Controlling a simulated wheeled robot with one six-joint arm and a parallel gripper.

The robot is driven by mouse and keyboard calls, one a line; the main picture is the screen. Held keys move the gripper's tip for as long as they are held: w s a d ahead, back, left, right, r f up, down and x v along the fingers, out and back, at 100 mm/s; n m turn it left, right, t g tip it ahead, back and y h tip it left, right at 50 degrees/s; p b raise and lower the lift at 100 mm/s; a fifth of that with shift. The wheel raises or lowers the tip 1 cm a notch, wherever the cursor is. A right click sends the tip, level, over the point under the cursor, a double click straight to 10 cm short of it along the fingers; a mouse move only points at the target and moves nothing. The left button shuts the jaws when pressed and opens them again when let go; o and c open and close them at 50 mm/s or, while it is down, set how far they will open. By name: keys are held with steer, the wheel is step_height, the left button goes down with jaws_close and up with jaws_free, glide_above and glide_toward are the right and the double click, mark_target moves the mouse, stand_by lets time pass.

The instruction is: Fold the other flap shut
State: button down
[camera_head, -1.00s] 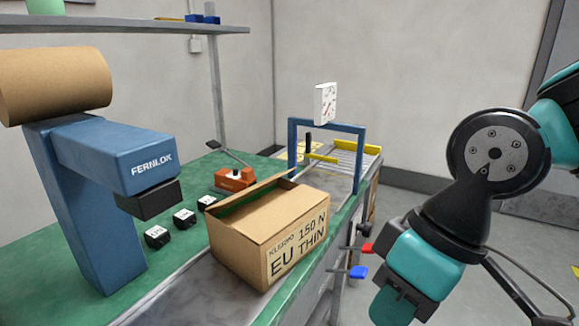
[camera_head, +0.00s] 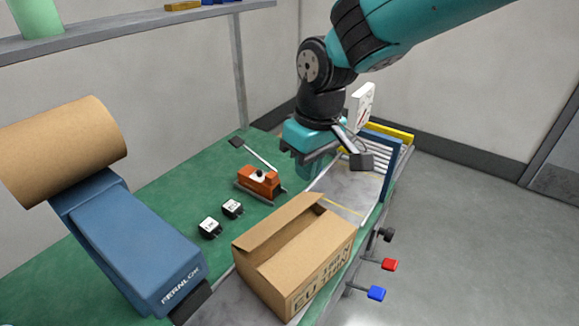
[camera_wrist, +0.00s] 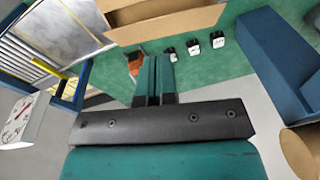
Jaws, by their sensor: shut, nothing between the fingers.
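The cardboard box (camera_head: 325,268) sits on the grey strip of the bench, printed side toward the lower right. Its far-left flap (camera_head: 275,224) stands up and leans outward. The near-side top panel lies roughly flat, with a dark gap between it and the raised flap. My gripper (camera_head: 309,180) is beyond the box, above the bench and apart from the box, pointing down. In the wrist view its two teal fingers (camera_wrist: 153,80) are together and empty. The raised flap (camera_wrist: 170,28) crosses the top of that view, and the box's inside is mostly cut off.
An orange clamp-like device (camera_head: 260,183) and small white-topped black blocks (camera_head: 232,208) stand left of the box. A blue FERNLOK machine (camera_head: 130,245) with a brown roll (camera_head: 65,150) is at left. A blue frame (camera_head: 390,165) and white dial (camera_head: 362,107) stand behind. Red (camera_head: 389,265) and blue (camera_head: 376,293) knobs jut out at right.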

steer(key=w+a+r+p, duration=0.1)
steer(key=w+a+p, duration=0.2)
steer(key=a, duration=0.1)
steer(key=h+p, duration=0.1)
steer(key=p, duration=0.2)
glide_above(290, 217)
steer(key=w+a, duration=0.1)
step_height(290, 217, down, 10)
steer(key=shift+a+r, duration=0.15)
steer(key=shift+s+d+f+p, duration=0.2)
steer(key=shift+f+p, duration=0.15)
steer(key=shift+f, duration=0.35)
steer(key=shift+s+d+f+p, duration=0.25)
steer(key=shift+f+p, duration=0.05)
steer(key=shift+f, duration=0.35)
steer(key=shift+s+d+f+p, duration=0.2)
steer(key=shift+f+p, duration=0.15)
steer(key=shift+f, duration=0.35)
